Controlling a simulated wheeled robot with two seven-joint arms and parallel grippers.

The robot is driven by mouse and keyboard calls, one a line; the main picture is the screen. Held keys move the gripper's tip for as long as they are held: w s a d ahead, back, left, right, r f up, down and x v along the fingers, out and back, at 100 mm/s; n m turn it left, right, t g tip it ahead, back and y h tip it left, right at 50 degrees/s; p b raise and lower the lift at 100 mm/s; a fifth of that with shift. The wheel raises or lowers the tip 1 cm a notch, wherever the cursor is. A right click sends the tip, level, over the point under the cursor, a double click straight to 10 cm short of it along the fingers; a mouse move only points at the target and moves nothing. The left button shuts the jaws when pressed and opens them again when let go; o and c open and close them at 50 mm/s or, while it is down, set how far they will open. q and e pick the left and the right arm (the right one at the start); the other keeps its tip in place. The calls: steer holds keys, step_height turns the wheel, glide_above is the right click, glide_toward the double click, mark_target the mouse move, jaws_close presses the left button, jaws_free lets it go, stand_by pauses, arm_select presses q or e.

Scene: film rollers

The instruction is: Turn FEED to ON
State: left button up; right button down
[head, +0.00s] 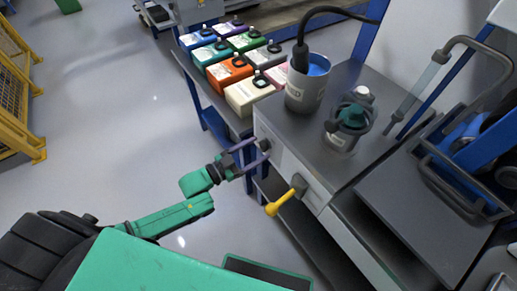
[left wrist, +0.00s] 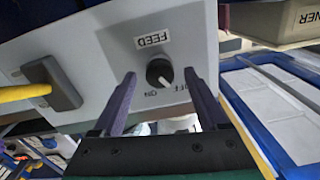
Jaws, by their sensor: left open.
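The FEED knob (left wrist: 159,73) is a small dark round dial on the light grey panel (left wrist: 100,50). The FEED label (left wrist: 153,39) and the ON and OFF marks show around it, with a small white mark on its edge towards the ON and OFF side; its exact setting is hard to tell. In the head view the knob (head: 265,145) is on the cabinet's front. My left gripper (head: 259,152), with purple fingers, is open in front of the panel. In the left wrist view its fingertips (left wrist: 160,74) lie either side of the knob, with gaps. My right gripper is out of view.
A yellow lever (head: 286,196) sticks out from the same panel, right of the knob. A grey pot (head: 307,87) and a teal-capped vessel (head: 349,120) stand on the cabinet top. Several coloured canisters (head: 230,71) stand on the bench behind.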

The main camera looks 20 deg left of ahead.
arm_select(q)
steer(key=shift+w+d, duration=0.4)
steer(key=shift+w, duration=0.1)
jaws_close()
steer(key=m, duration=0.3)
steer(key=shift+m, duration=0.3)
steer(key=m, duration=0.2)
steer(key=shift+m, duration=0.4)
steer(key=m+b, duration=0.1)
steer(key=m, duration=0.4)
steer(key=shift+s+f+m, duration=0.1)
steer(key=shift+m, duration=0.2)
